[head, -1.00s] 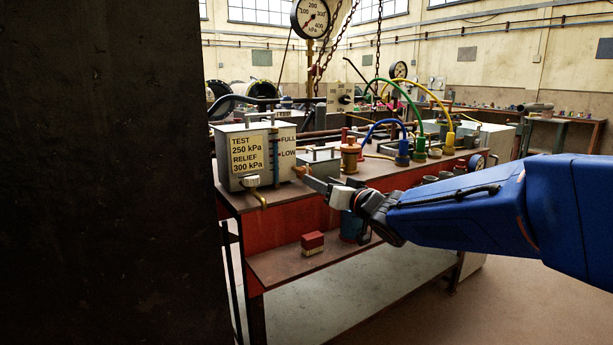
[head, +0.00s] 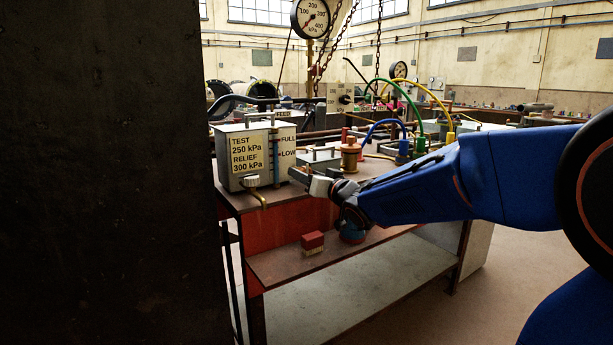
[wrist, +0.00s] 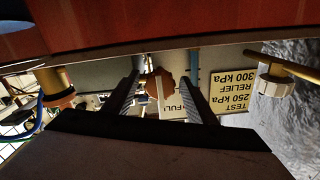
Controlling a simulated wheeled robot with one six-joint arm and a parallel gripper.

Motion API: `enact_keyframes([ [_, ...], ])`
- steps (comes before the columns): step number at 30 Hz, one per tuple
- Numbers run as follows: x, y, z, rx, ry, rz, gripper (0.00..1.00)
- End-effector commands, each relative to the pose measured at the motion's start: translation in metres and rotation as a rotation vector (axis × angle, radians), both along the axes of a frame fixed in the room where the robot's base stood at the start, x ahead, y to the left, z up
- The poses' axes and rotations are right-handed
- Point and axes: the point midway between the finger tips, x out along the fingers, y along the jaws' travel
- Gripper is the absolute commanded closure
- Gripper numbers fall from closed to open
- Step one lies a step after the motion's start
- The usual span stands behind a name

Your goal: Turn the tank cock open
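The grey tank (head: 237,172) with the yellow TEST/RELIEF label stands at the bench's left end. A brown, many-sided knob with a pale stripe (wrist: 158,86) shows in the wrist view, in line with the gap between my fingers. It is hidden behind my gripper in the head view. A white knob on a bent brass pipe (head: 250,182) is on the tank's front; it also shows in the wrist view (wrist: 275,86), right of my fingers. My gripper (head: 294,174) is open beside the tank's right edge. I cannot tell whether the fingers touch the brown knob.
A brass fitting (head: 350,154) stands on the bench, right of my gripper. Blue, green and yellow hoses arch farther right. A red block (head: 312,241) sits on the lower shelf (head: 285,264). A dark panel (head: 105,170) fills the left of the head view.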

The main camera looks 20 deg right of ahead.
Motion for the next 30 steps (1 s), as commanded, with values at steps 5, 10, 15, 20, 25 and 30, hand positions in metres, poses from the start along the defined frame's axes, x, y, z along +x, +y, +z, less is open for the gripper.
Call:
enact_keyframes([
  [5, -0.0001, -0.0001, 0.0000, 0.000, 0.000, 0.000, 0.89],
  [10, -0.0002, -0.0002, 0.0000, -0.003, -0.001, 0.000, 0.89],
  [15, -0.0002, -0.0002, 0.0000, -0.033, -0.011, 0.000, 0.89],
  [20, -0.0002, -0.0003, -0.0001, -0.107, -0.035, 0.000, 0.89],
  [25, -0.0002, -0.0003, -0.0001, -0.231, -0.075, 0.000, 0.89],
  [30, -0.0002, -0.0004, -0.0001, -0.382, -0.124, 0.000, 0.89],
])
